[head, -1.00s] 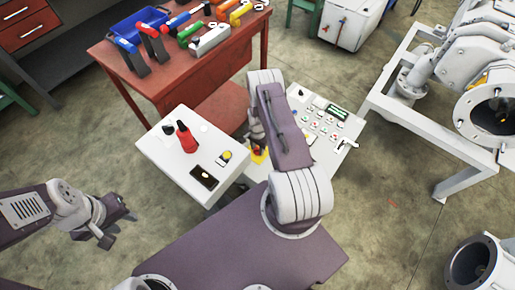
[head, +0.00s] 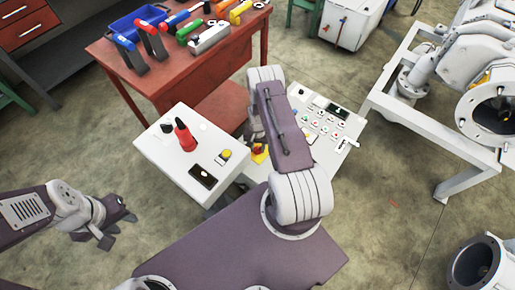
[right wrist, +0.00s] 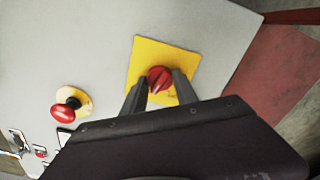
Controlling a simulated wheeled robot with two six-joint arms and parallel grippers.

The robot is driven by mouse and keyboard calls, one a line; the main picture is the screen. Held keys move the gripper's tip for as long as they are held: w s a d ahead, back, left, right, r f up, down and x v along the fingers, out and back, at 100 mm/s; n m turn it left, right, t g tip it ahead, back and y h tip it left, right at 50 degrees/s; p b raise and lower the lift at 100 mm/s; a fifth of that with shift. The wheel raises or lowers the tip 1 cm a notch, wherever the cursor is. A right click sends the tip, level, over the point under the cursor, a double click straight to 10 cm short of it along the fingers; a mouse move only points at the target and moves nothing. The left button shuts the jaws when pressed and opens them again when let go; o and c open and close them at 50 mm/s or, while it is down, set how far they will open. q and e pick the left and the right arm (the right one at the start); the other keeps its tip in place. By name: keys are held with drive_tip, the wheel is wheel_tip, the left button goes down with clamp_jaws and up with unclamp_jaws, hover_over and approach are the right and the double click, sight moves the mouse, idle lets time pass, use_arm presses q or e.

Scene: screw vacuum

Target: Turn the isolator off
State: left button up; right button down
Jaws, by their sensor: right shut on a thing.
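The isolator is a red rotary knob (right wrist: 159,78) on a square yellow plate (right wrist: 146,52) on the grey panel in the right wrist view. My right gripper (right wrist: 160,84) has one finger on each side of the knob and is shut on it. In the head view the yellow plate (head: 259,154) shows at the panel's left edge. There my right arm largely hides the right gripper, and the knob's angle is hard to tell. My left gripper (head: 121,228) is empty, with its fingers apart, over the floor at the left.
A red mushroom button (right wrist: 66,110) sits beside the isolator. The control panel (head: 318,147) has several buttons and a display (head: 338,110). A white box (head: 167,157) with a red handle (head: 185,136) stands left of it. A red table (head: 195,75) with tools stands behind.

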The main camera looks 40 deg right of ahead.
sight(257, 148)
drive_tip(key=n+b, duration=0.1)
drive_tip(key=n, duration=0.5)
drive_tip(key=shift+n, duration=0.3)
drive_tip(key=n, duration=0.5)
drive_tip(key=shift+b, duration=0.3)
drive_tip(key=shift+n, duration=0.4)
drive_tip(key=c, duration=0.9)
unclamp_jaws()
drive_tip(key=shift+c, duration=0.2)
wheel_tip(257, 148, up, 9)
drive_tip(key=shift+r+p, duration=0.1)
drive_tip(key=shift+p, duration=0.9)
